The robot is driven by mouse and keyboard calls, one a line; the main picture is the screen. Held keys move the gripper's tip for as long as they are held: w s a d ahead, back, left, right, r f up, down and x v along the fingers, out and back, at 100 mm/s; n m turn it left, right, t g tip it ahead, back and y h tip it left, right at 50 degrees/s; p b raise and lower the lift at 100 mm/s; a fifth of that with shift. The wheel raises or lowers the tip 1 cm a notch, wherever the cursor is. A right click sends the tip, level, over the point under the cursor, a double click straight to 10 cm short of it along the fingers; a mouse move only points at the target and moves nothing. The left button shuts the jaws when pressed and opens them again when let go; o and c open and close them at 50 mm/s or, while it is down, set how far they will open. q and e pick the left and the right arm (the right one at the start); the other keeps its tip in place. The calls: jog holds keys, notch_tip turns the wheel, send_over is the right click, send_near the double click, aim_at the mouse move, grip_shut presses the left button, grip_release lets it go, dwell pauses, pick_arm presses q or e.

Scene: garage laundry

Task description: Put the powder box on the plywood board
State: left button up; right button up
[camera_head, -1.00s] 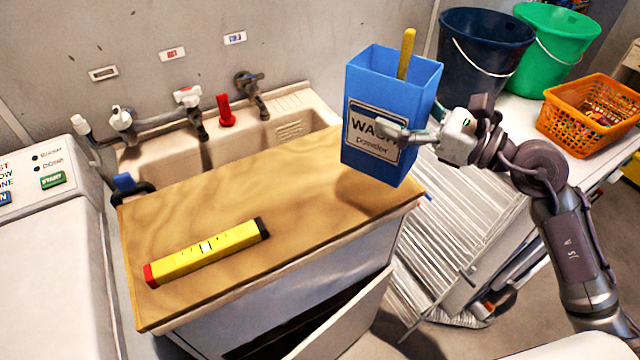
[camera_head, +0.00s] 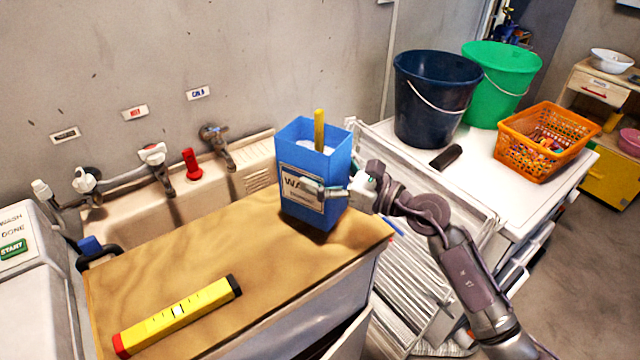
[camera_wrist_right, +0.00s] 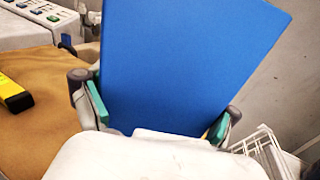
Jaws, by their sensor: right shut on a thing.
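The powder box (camera_head: 303,173) is blue, open-topped and upright, with a white wash powder label and a yellow handle (camera_head: 319,131) sticking out of its top. My right gripper (camera_head: 335,190) is shut on it from the right side, one finger across the label. In the right wrist view the blue box (camera_wrist_right: 180,65) fills the middle between the two finger pads. The box is over the far right part of the plywood board (camera_head: 205,250), its base at or very near the surface; I cannot tell whether it touches. My left gripper is not in view.
A yellow level (camera_head: 178,316) lies on the board's front left. Behind the board are a sink (camera_head: 190,205) and taps (camera_head: 215,140). To the right, a white surface holds a dark blue bucket (camera_head: 432,105), a green bucket (camera_head: 500,80) and an orange basket (camera_head: 545,143).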

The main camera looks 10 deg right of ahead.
jog(key=shift+w+a, duration=0.1)
jog(key=shift+w, duration=0.05)
jog(key=shift+f, duration=1.95)
jog(key=shift+f, duration=0.1)
jog(key=o, duration=1.6)
jog(key=shift+f+b, duration=0.15)
jog(key=shift+b, duration=0.15)
jog(key=shift+c, duration=0.2)
jog(key=b+v, duration=0.3)
jog(key=v, duration=0.9)
jog(key=shift+r, duration=0.2)
